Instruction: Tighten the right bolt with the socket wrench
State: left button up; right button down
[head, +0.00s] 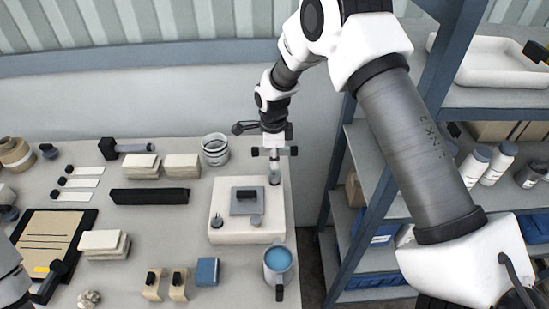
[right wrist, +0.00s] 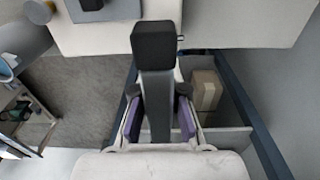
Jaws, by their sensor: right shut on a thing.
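A pale block (head: 247,233) with a grey plate (head: 247,207) sits near the right end of the table. A small dark bolt-like part (head: 217,221) stands at its front left, and another (head: 256,220) is right of that. My right gripper (head: 275,152) points down over the block's back right corner. It is shut on a dark bar with a black block-shaped end (right wrist: 154,45), seemingly the socket wrench. A grey cylindrical end (head: 275,177) shows below the gripper at that corner; I cannot tell whether it touches a bolt. A dark part (head: 50,280), perhaps my left gripper, shows at lower left.
A blue-topped mug (head: 278,265) stands in front of the block. A white jar (head: 215,149) stands behind it on the left. A black bar (head: 150,196) and stacked pale blocks (head: 182,166) lie further left. A shelf rack (head: 365,210) stands right of the table.

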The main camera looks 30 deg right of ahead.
jog(key=shift+r+m+p, duration=0.1)
jog(key=shift+m+p, duration=0.25)
jog(key=shift+m, duration=0.85)
jog(key=shift+m+p, duration=0.4)
jog(key=shift+m, duration=0.5)
jog(key=shift+f, duration=0.2)
jog(key=shift+r+m, duration=0.15)
jog(key=shift+m, duration=0.45)
jog(key=shift+m+p, duration=0.4)
jog(key=shift+m, duration=0.9)
jog(key=shift+m+p, duration=0.4)
jog(key=shift+m, duration=0.1)
jog(key=shift+f, duration=0.2)
jog(key=shift+r, duration=0.1)
